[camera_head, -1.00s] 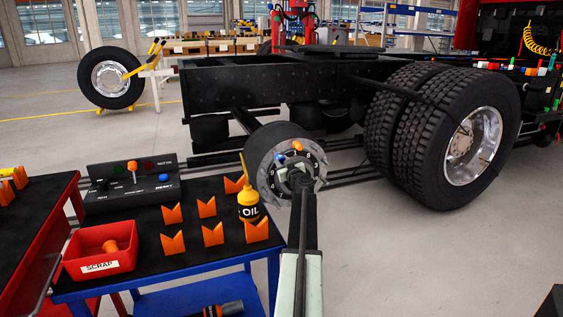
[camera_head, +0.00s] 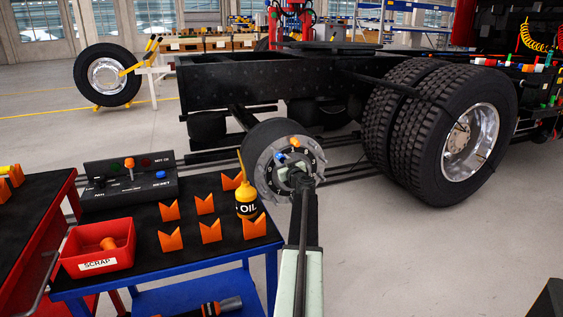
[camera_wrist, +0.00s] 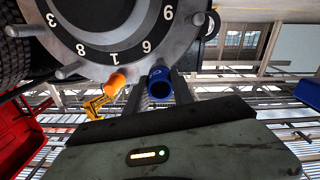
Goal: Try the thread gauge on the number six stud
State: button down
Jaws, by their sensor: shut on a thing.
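The wheel hub (camera_head: 268,178) with its numbered dark ring is on the axle end, beyond the blue table. In the wrist view the hub face (camera_wrist: 115,30) fills the top left, with digits and bare metal studs around it. My gripper (camera_wrist: 160,80) is shut on a blue hollow gauge (camera_wrist: 160,90), close in front of the hub rim near a digit 6. Whether the gauge is around a stud is hidden. An orange piece (camera_wrist: 115,82) sits on the stud left of it. In the head view the blue gauge (camera_head: 281,157) shows beside the orange piece (camera_head: 294,142).
The blue table (camera_head: 190,262) holds several orange V-blocks (camera_head: 205,204), an oil bottle (camera_head: 246,201), a red scrap bin (camera_head: 97,262) and a control box (camera_head: 128,187). Double tyres (camera_head: 455,140) stand to the right. Open floor (camera_head: 410,260) lies at the front right.

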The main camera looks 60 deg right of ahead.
aim_at(280, 160)
jog(key=shift+w+d, duration=0.15)
dwell(0.5)
jog(key=shift+x, duration=1.45)
jog(key=shift+w+d+r, duration=0.15)
jog(key=shift+w+d, duration=0.15)
jog(key=shift+d, duration=0.05)
jog(key=shift+s+a, duration=0.4)
jog(key=v, duration=0.8)
jog(key=shift+a, duration=0.15)
dwell(0.4)
jog(key=shift+s, duration=0.1)
